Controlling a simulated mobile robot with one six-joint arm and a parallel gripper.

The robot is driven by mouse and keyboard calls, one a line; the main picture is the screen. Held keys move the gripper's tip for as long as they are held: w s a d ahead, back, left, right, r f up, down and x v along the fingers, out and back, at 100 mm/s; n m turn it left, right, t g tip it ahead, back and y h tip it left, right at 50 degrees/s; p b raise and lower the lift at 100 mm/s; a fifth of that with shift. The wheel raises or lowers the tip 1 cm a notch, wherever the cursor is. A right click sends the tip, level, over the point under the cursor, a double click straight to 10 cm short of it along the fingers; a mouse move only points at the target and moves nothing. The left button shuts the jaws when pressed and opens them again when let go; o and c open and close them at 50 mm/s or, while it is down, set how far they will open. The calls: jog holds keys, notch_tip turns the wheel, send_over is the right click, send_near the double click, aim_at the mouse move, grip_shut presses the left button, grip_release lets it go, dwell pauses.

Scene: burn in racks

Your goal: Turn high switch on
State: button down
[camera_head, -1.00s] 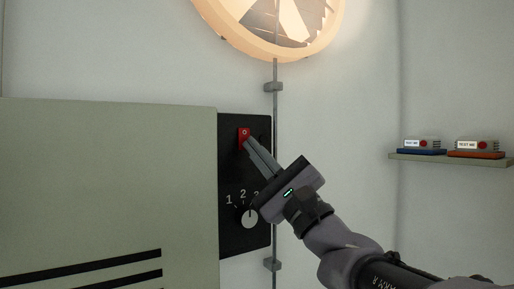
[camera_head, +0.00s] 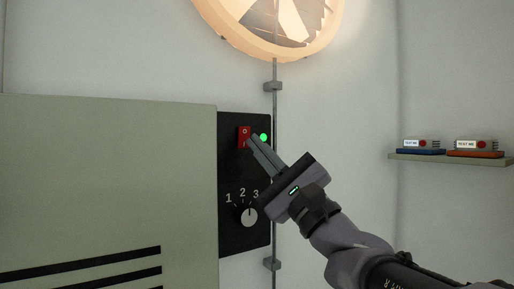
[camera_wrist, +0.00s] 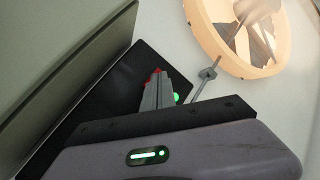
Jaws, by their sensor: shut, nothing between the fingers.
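The red rocker switch (camera_head: 243,136) sits near the top of the black control panel (camera_head: 232,225). A green light (camera_head: 263,138) is lit just right of the switch. My gripper (camera_head: 252,140) is shut and empty, its fingertips just right of and below the switch's lower part; I cannot tell whether they touch it. In the wrist view the fingers (camera_wrist: 157,82) point at the panel and cover most of the switch (camera_wrist: 154,74). The green light (camera_wrist: 177,98) shows beside them.
A green-grey cabinet (camera_head: 110,180) stands left. A grey conduit (camera_head: 275,180) runs down beside the panel below a round lit fan (camera_head: 285,20). A shelf (camera_head: 450,159) with two small devices is at right.

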jog(key=s+d, duration=0.1)
jog(key=s+d+b, duration=0.1)
jog(key=s, duration=0.2)
jog(key=shift+d+r+b, duration=0.3)
jog(key=shift+d, duration=0.1)
jog(key=shift+f, duration=0.1)
dwell(0.4)
